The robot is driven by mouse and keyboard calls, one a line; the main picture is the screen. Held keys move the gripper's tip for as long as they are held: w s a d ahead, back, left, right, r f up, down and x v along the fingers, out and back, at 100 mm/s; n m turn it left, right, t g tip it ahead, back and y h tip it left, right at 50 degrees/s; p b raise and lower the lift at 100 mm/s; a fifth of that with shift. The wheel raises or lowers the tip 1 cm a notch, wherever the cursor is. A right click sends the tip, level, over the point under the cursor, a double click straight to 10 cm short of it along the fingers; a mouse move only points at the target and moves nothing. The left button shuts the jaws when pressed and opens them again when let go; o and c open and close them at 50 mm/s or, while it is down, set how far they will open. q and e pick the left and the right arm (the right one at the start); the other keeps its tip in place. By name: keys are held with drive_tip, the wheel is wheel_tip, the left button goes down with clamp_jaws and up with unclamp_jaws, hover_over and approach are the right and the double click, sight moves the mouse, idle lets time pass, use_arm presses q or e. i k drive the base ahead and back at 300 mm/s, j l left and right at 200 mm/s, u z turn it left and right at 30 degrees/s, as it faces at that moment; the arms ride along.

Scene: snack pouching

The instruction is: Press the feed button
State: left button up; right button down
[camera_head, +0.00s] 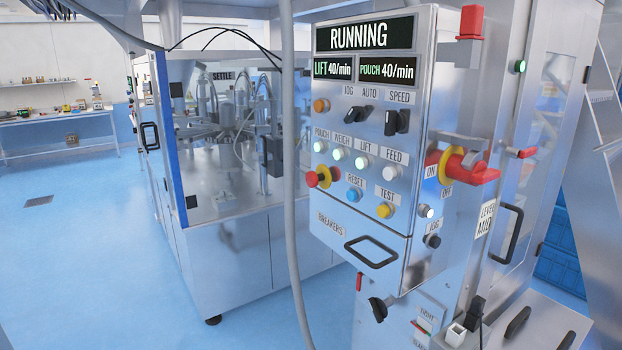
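The feed button (390,172) is a round whitish button below the FEED label, at the right end of a row on the steel control panel (335,228). It looks paler than the greenish pouch button (319,148), weigh button (338,154) and lift button (361,162) to its left. The panel's top display (358,36) reads RUNNING. Smaller displays read LIFT 40/min and POUCH 40/min. Neither of my grippers is in view, and nothing covers the feed button.
A red emergency stop (318,178) sticks out at the panel's left, below the row. A blue reset button (353,195) and yellow test button (385,211) sit lower. A red-handled switch (470,168) juts from the right side. A grey hose (291,200) hangs left of the panel.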

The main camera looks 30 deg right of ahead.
sight(390, 173)
drive_tip(key=z, duration=1.35)
